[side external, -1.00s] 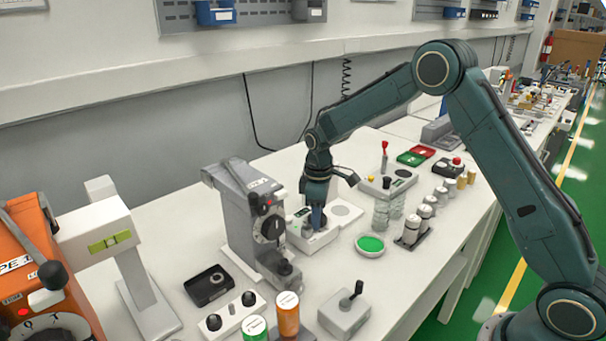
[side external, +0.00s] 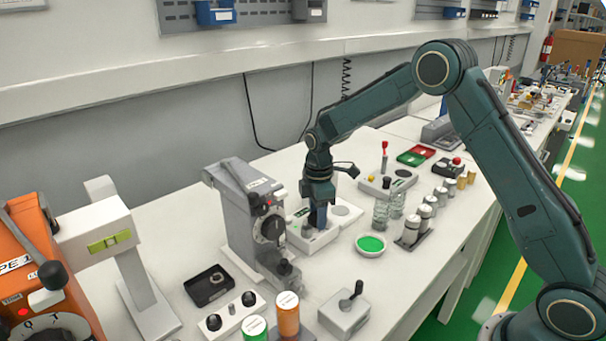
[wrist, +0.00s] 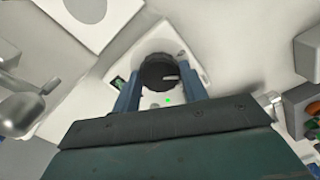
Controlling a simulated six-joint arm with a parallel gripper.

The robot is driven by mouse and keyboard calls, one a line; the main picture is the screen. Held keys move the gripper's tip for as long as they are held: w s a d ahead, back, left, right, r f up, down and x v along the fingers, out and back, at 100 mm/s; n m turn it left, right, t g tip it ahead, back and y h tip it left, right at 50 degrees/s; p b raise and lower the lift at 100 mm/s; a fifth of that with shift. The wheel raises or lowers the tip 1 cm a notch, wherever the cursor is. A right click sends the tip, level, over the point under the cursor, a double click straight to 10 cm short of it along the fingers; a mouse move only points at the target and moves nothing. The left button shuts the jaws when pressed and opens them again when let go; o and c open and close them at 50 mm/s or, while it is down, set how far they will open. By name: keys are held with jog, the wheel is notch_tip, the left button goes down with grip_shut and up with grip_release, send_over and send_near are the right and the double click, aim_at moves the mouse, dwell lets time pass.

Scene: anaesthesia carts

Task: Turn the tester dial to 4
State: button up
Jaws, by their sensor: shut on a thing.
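The tester is a white box (side external: 301,235) on the bench, under my gripper in the side view; its white face also shows in the wrist view (wrist: 184,50). Its round black dial (wrist: 159,72) has a pale pointer line, which points right in the wrist view. My gripper (wrist: 160,90) is shut on the dial, one blue finger on each side of it. In the side view my gripper (side external: 318,218) points down and hides most of the dial. A small display and a green light show near the fingers. I cannot read the dial numbers.
A grey machine (side external: 250,222) stands close on the left of the tester. A dish with green contents (side external: 370,244) and clear jars (side external: 388,211) are on the right. A grey box with a lever (side external: 344,312) stands in front.

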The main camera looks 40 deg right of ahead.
jog(key=o, duration=1)
jog(key=shift+r, duration=0.15)
notch_tip(320, 180, up, 14)
jog(key=shift+f, duration=0.2)
jog(key=shift+r, duration=0.1)
